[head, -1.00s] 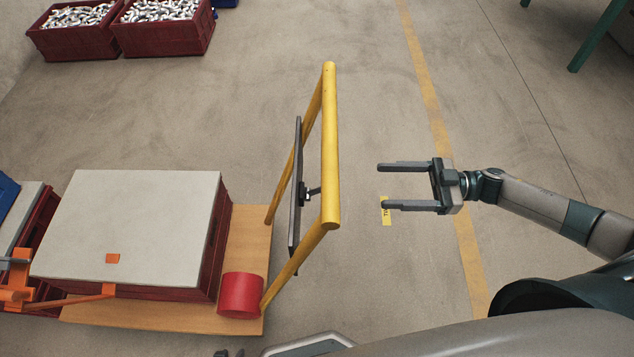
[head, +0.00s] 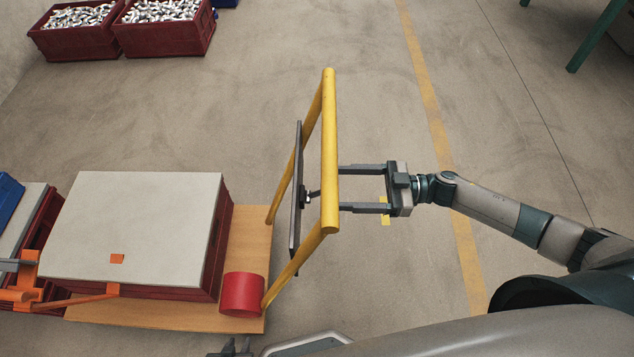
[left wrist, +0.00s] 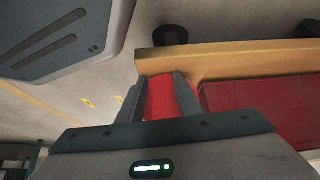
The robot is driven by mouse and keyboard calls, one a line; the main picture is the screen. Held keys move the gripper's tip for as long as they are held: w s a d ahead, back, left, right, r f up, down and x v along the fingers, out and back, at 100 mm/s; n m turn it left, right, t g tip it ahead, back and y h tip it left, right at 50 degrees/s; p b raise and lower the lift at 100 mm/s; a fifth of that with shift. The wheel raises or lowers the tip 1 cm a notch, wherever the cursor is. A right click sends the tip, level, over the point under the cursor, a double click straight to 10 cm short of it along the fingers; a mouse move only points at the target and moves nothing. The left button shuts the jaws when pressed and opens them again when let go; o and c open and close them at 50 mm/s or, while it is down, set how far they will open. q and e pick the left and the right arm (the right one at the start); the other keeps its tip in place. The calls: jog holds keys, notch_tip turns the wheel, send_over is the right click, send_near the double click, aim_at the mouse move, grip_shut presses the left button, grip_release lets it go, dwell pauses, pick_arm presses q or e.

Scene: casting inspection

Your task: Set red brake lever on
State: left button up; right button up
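A red cylinder (head: 242,294), the only red lever-like part I see, is at the near right corner of a cart's wooden deck (head: 165,317). I cannot tell which way it is set. Only the dark fingertips of my left gripper (head: 235,347) show at the bottom edge of the head view, just below it. In the left wrist view its fingers (left wrist: 160,85) are apart, with the red cylinder (left wrist: 159,103) in line between them; I cannot tell whether they touch. My right gripper (head: 342,188) is open, its fingertips at the yellow handle frame (head: 330,140).
A lidded dark red crate (head: 130,230) fills most of the deck. A dark panel (head: 296,190) hangs inside the handle frame. Two bins of metal parts (head: 165,38) stand at the far left. A green table leg (head: 597,35) is far right. Floor between is clear.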

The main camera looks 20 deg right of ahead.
aim_at(317, 192)
pick_arm(q)
jog(key=shift+w+d+r+t+h+p, duration=0.3)
jog(key=shift+w+d+r+t+p, duration=0.2)
jog(key=shift+d+r+t+p, duration=0.25)
pick_arm(e)
jog(key=x, duration=0.7)
pick_arm(q)
jog(key=shift+r, duration=0.1)
